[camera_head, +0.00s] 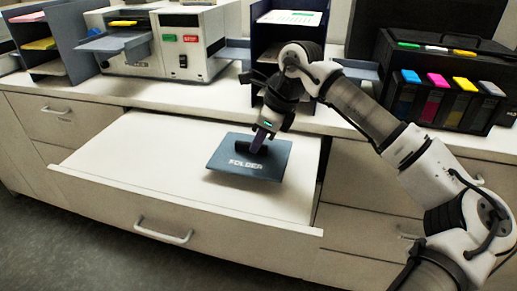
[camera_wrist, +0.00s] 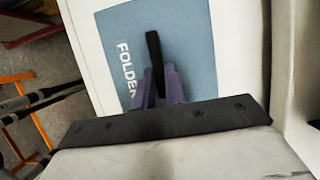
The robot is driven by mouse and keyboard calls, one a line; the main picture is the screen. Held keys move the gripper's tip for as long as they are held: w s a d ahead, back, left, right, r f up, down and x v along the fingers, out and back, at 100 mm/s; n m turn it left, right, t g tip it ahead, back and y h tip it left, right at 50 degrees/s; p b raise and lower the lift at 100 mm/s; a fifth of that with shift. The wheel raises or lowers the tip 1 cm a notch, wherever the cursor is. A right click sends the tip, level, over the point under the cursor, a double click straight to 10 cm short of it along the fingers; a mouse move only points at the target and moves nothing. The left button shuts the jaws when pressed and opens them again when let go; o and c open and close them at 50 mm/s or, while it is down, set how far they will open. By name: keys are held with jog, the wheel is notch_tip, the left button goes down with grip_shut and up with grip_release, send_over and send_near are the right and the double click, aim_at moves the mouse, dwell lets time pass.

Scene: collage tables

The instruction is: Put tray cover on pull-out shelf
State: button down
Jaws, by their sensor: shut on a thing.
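The tray cover (camera_head: 232,161) is a flat blue-grey plate with white lettering and a dark raised handle. It is over the right part of the white pull-out shelf (camera_head: 140,160), lying flat or nearly so. I cannot tell whether it touches the shelf or hangs just above it. My gripper (camera_head: 257,143) comes down from above and is shut on the cover's handle. In the wrist view, the purple fingers of my gripper (camera_wrist: 158,75) close around the black handle (camera_wrist: 153,48), with the cover (camera_wrist: 190,40) beneath and the word FOLDER to the left.
The shelf is pulled out below the counter; its left part is bare. A drawer handle (camera_head: 164,231) is on its front. On the counter stand a folding machine (camera_head: 185,45), a dark tray rack (camera_head: 40,40) and a black printer (camera_head: 445,75) with coloured cartridges.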

aim_at(259, 153)
jog(key=shift+f, duration=1.55)
jog(key=shift+f, duration=0.1)
jog(key=c, duration=1.5)
grip_release()
jog(key=shift+o, duration=0.2)
jog(key=b+v, duration=0.1)
jog(key=v, duration=1.1)
